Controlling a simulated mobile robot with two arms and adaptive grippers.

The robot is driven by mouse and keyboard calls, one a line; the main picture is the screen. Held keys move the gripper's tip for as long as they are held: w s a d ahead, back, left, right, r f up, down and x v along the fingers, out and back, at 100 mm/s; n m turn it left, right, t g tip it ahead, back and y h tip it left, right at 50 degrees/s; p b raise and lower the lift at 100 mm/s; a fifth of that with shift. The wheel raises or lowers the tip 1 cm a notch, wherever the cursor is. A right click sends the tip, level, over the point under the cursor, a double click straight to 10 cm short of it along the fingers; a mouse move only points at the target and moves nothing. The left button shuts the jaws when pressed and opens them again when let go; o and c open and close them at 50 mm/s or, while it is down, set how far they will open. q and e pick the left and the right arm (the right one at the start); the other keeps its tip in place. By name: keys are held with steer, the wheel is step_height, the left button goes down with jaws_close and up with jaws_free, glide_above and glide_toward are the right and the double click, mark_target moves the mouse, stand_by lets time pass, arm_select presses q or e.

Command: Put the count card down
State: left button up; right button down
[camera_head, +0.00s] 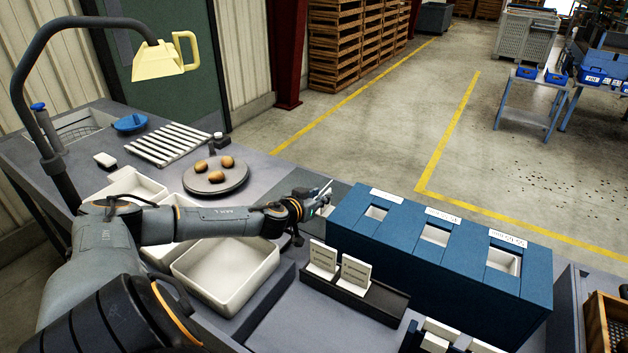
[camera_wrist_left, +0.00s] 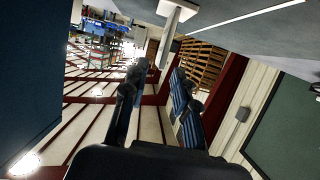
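A thin white count card (camera_head: 326,188) stands at my left gripper (camera_head: 318,202), just left of the blue bin unit. In the left wrist view the card (camera_wrist_left: 170,38) shows edge-on with a wider foot, near the grey surface. My left gripper (camera_wrist_left: 157,82) has its two fingers apart, one on each side of the card, with gaps visible. I cannot tell whether the foot rests on the surface. Two other white cards (camera_head: 323,258) (camera_head: 355,272) stand in a black holder (camera_head: 375,300). My right gripper is not in view.
The blue unit (camera_head: 440,285) with three labelled openings stands right of the gripper. White trays (camera_head: 228,275) lie below the left arm. A round plate (camera_head: 215,178) with potatoes and a slatted rack (camera_head: 168,143) are behind it.

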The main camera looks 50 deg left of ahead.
arm_select(q)
steer(key=v, duration=0.3)
steer(key=shift+b, duration=0.3)
steer(key=shift+s+d+r, duration=0.15)
steer(key=shift+s+d, duration=0.05)
steer(key=shift+s, duration=0.1)
steer(key=shift+w, duration=0.1)
